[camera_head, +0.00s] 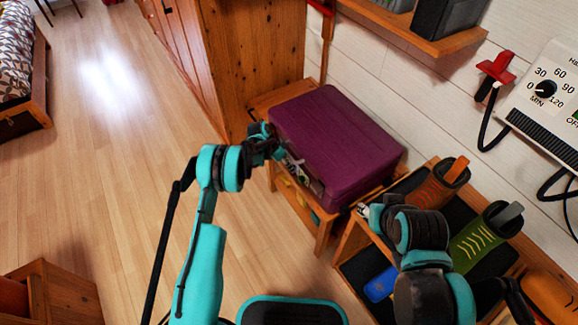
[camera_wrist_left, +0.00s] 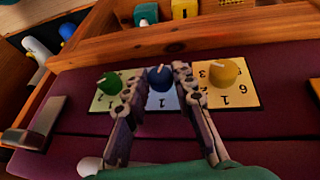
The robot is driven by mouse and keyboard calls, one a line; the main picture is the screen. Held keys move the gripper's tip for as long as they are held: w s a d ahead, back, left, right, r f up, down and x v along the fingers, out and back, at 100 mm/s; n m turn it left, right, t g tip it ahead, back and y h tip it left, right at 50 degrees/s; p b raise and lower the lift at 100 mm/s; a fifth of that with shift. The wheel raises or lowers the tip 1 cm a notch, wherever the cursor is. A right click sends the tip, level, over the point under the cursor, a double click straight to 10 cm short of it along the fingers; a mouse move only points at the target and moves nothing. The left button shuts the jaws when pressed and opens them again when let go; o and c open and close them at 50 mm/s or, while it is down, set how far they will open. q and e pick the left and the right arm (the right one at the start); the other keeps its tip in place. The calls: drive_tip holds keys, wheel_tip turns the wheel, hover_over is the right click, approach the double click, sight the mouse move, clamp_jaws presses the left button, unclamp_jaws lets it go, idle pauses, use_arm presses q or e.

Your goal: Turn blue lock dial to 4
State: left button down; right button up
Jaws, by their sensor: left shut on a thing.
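A purple suitcase (camera_head: 335,135) lies on a wooden stand, its front side carrying the locks. In the left wrist view, a blue dial (camera_wrist_left: 158,75) sits on a pale blue plate between a green dial (camera_wrist_left: 109,83) and a yellow dial (camera_wrist_left: 224,72). A 1 shows on the blue plate's near edge; the fingers hide its sides. The blue dial has a light pointer mark on top, but the number it points at is unclear. My left gripper (camera_wrist_left: 158,78) is shut on the blue dial, one finger on each side. My right gripper (camera_head: 366,210) is by the shoe shelf, its jaws unclear.
A wooden shelf right of the suitcase holds shoes, one brown and orange (camera_head: 438,183) and one green (camera_head: 485,235). A metal latch (camera_wrist_left: 40,125) is left of the dials. A white heater (camera_head: 545,95) is on the wall. The floor (camera_head: 120,160) at left is clear.

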use_arm(q)
drive_tip(key=c, duration=1.3)
unclamp_jaws()
drive_tip(key=shift+o, duration=0.2)
drive_tip(key=v, duration=1.2)
